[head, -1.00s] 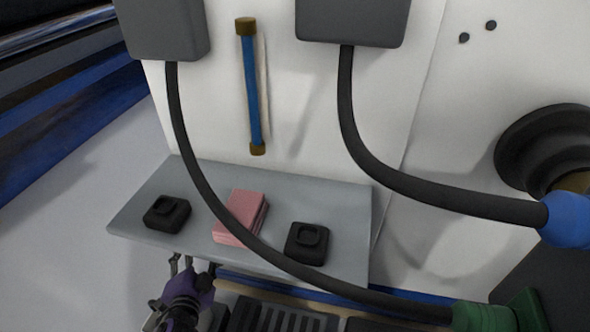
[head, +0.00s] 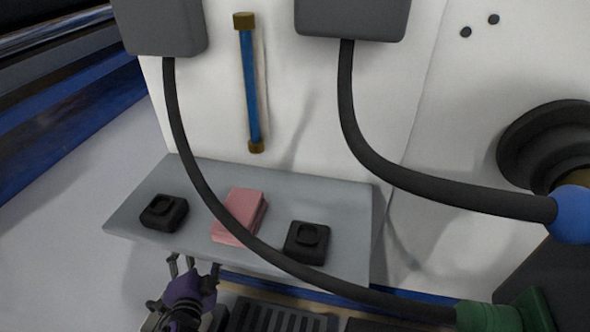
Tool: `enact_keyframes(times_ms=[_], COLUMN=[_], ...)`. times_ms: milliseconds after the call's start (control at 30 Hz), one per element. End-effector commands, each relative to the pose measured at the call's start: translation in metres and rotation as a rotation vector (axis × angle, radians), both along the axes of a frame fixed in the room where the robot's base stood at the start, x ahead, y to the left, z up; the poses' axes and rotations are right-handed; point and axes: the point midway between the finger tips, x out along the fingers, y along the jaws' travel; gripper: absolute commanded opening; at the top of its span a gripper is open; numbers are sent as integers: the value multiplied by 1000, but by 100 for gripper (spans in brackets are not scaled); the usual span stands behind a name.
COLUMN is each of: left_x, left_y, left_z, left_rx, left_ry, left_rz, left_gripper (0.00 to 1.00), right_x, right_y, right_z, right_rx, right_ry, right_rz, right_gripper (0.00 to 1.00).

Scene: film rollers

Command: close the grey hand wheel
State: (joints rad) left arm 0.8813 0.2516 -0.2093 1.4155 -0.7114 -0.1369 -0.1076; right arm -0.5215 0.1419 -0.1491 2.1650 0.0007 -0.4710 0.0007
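I cannot make out a grey hand wheel for certain in the head view. A dark round stepped part (head: 548,140) sticks out of the white panel at the right edge, and I cannot tell whether it is the wheel. My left gripper (head: 193,265), with a purple body, is at the bottom left, just in front of the grey shelf. Its fingers point up and are spread apart, with nothing seen between them. My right gripper is not in view.
The grey shelf (head: 345,210) holds two black blocks (head: 164,213) (head: 307,242) and a pink stack (head: 239,216). Two dark hoses run from grey boxes (head: 350,18) to a green fitting (head: 490,317) and a blue fitting (head: 572,214). A blue tube (head: 250,85) is on the panel.

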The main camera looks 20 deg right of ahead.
Motion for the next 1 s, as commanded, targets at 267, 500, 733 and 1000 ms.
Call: enact_keyframes(times_ms=[267,500,733,1000], left_x=[-13,-61,-98,-112], left_y=[7,20,30,34], left_z=[3,14,23,26], left_rx=[1,1,0,0], left_ry=[-1,1,1,0], left_rz=[2,2,-1,-1], left_gripper=[77,77,77,77], right_x=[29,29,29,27], right_y=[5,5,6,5], right_z=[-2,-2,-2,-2], right_rx=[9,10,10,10], right_ry=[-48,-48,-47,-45], right_rz=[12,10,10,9], right_gripper=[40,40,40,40])
